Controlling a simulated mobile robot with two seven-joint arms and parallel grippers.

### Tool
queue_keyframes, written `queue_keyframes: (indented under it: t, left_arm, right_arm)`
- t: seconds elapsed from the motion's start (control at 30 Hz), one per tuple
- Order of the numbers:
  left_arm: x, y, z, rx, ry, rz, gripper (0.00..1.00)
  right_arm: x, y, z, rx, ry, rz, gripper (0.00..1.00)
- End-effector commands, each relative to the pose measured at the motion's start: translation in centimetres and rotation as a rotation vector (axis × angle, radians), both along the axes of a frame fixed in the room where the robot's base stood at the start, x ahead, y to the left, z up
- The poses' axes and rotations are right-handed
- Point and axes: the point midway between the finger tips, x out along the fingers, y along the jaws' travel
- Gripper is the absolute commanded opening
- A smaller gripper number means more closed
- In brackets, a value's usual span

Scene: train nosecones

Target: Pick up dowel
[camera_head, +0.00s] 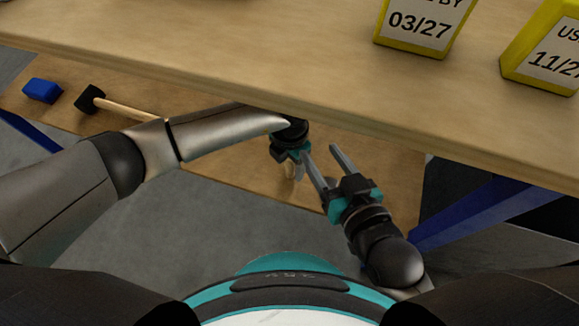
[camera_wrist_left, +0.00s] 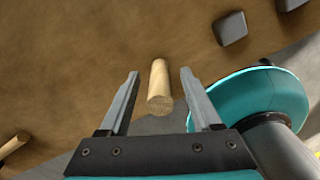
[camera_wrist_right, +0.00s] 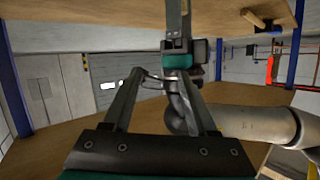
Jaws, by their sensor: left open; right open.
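The dowel (camera_wrist_left: 159,85) is a short, light wooden rod. In the left wrist view it lies between the two fingers of my left gripper (camera_wrist_left: 158,74), with a gap on both sides. In the head view my left gripper (camera_head: 292,170) points down past the table's front edge at the lower board, and the dowel there is mostly hidden. My right gripper (camera_head: 319,149) is open and empty beside it, pointing at the left wrist. In the right wrist view my left gripper (camera_wrist_right: 178,25) shows beyond the open right fingers (camera_wrist_right: 170,75).
The wooden table (camera_head: 250,60) overhangs the lower wooden board (camera_head: 390,180). A mallet (camera_head: 92,98) and a blue block (camera_head: 42,90) lie at the left. Grey blocks (camera_wrist_left: 230,28) lie near the dowel. Yellow containers (camera_head: 425,25) stand on the table. A blue beam (camera_head: 480,212) is at the right.

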Motion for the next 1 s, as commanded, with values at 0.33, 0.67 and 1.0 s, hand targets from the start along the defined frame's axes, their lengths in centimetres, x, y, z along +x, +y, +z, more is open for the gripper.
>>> queue_keyframes:
  t: [0.33,0.67,1.0]
  left_arm:
    - [0.0,0.0,-1.4,0.0,0.0,0.0,0.65]
    - [0.0,0.0,-1.8,0.0,0.0,0.0,0.65]
    - [0.0,0.0,-1.8,0.0,0.0,0.0,0.61]
  right_arm:
    - [-0.6,1.2,1.0,0.104,-0.158,-0.003,0.58]
    - [-1.1,1.6,1.8,0.153,-0.232,-0.009,0.58]
    - [-1.1,1.6,1.9,0.156,-0.235,-0.009,0.58]
